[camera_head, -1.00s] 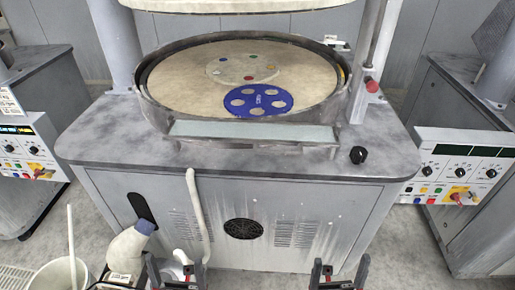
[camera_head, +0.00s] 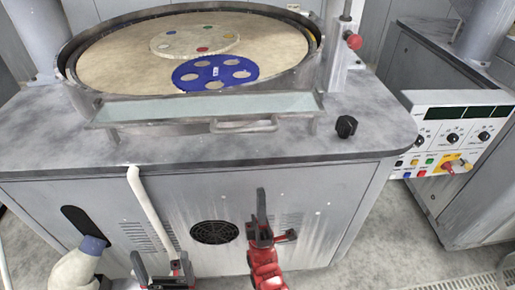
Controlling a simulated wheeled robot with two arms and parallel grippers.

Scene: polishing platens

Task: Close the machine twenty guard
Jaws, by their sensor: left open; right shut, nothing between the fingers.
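The guard (camera_head: 200,108) looks like a long pale translucent panel in a grey frame. It lies along the front rim of the round platen bowl and leans outward, leaving the platen (camera_head: 120,60) uncovered. A bar handle (camera_head: 245,128) sits on its front edge, above the machine's grey top. My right gripper (camera_head: 262,215) is shut and empty, in front of the cabinet and lower in the picture than the handle. My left gripper (camera_head: 161,266) is open and empty at the bottom edge, left of the right one. Neither overlaps the guard.
A blue disc with holes (camera_head: 215,73) and a pale disc with coloured spots (camera_head: 195,41) lie on the platen. A black knob (camera_head: 346,126) stands on the top at right. A white hose (camera_head: 150,205) hangs down the cabinet front. A control panel (camera_head: 455,138) is at right.

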